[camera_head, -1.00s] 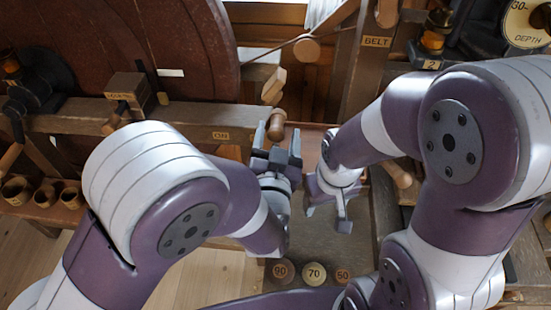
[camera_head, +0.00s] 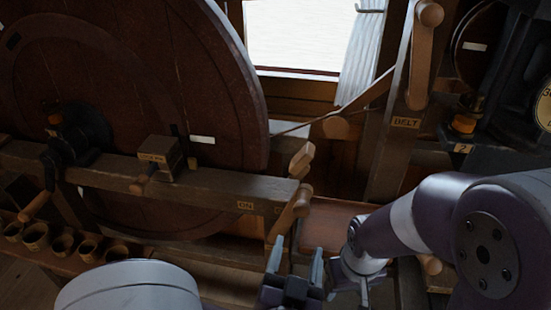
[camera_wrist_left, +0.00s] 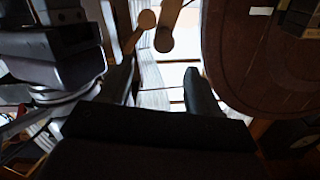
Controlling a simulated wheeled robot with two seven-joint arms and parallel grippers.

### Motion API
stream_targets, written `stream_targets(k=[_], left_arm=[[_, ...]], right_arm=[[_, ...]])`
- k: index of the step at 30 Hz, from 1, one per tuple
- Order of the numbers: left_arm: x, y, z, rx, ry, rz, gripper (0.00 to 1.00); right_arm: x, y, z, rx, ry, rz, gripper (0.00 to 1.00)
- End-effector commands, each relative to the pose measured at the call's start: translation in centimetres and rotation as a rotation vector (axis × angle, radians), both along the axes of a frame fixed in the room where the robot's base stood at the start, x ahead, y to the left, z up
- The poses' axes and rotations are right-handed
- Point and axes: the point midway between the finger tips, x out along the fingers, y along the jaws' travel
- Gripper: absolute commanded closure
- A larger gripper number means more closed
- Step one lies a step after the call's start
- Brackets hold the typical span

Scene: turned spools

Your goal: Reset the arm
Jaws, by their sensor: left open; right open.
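My left gripper (camera_head: 297,248) is open, low in the middle of the head view, with its fingers pointing up. Nothing shows between its fingers in the left wrist view (camera_wrist_left: 160,68). A wooden lever handle (camera_head: 303,200) stands just beyond its fingertips, and they look apart. My right gripper (camera_head: 360,288) is open beside it on the right, hanging downward near the bottom edge. Its fingertips are partly cut off by the frame. The left forearm is mostly out of the head view.
A large dark wheel (camera_head: 235,90) fills the left, behind a wooden beam (camera_head: 215,190) with an ON label. A post with a BELT label (camera_head: 405,122) stands at the right. Several small cups (camera_head: 62,243) sit at the lower left. A bright window (camera_head: 300,35) is behind.

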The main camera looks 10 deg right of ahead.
Motion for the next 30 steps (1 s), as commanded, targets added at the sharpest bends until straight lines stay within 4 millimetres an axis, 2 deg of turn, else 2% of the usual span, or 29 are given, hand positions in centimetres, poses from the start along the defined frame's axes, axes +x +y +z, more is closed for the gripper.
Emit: stream_targets(k=[2, 5, 8, 10, 13, 15, 18, 19, 21, 23, 30], left_arm=[[0.3, 0.1, -0.1, -0.001, 0.013, 0.002, 0.37], [2.6, 0.9, -1.2, -0.011, 0.144, 0.014, 0.37], [6.2, 3.8, -3.6, -0.027, 0.433, 0.039, 0.37], [7.4, 7.6, -5.5, -0.029, 0.672, 0.076, 0.37], [6.3, 14.4, -7.2, -0.011, 0.992, 0.168, 0.37], [4.1, 19.1, -7.7, 0.008, 1.18, 0.252, 0.37], [1.1, 23.7, -7.8, 0.031, 1.359, 0.35, 0.37], [0.4, 24.6, -7.8, 0.036, 1.394, 0.371, 0.37], [-0.7, 25.9, -7.7, 0.044, 1.447, 0.403, 0.37], [-1.2, 26.3, -7.7, 0.048, 1.468, 0.415, 0.37], [-1.3, 26.3, -7.7, 0.05, 1.473, 0.415, 0.37]], right_arm=[[0.0, 0.0, 0.1, 0.0, 0.0, 0.0, 0.4], [0.0, 0.0, 0.6, 0.0, 0.0, 0.0, 0.4], [0.0, 0.0, 1.6, 0.0, 0.0, 0.0, 0.4], [0.0, 0.0, 2.3, 0.0, 0.0, 0.0, 0.4], [0.0, 0.0, 3.0, 0.0, 0.0, 0.0, 0.4], [0.0, 0.0, 3.4, 0.0, 0.0, 0.0, 0.4], [0.0, 0.0, 3.7, 0.0, 0.0, 0.0, 0.4], [0.0, 0.0, 3.7, 0.0, 0.0, 0.0, 0.4], [0.0, 0.0, 3.7, 0.0, 0.0, 0.0, 0.4], [0.0, 0.0, 3.7, 0.0, 0.0, 0.0, 0.4], [0.0, 0.0, 3.7, 0.0, 0.0, 0.0, 0.4]])
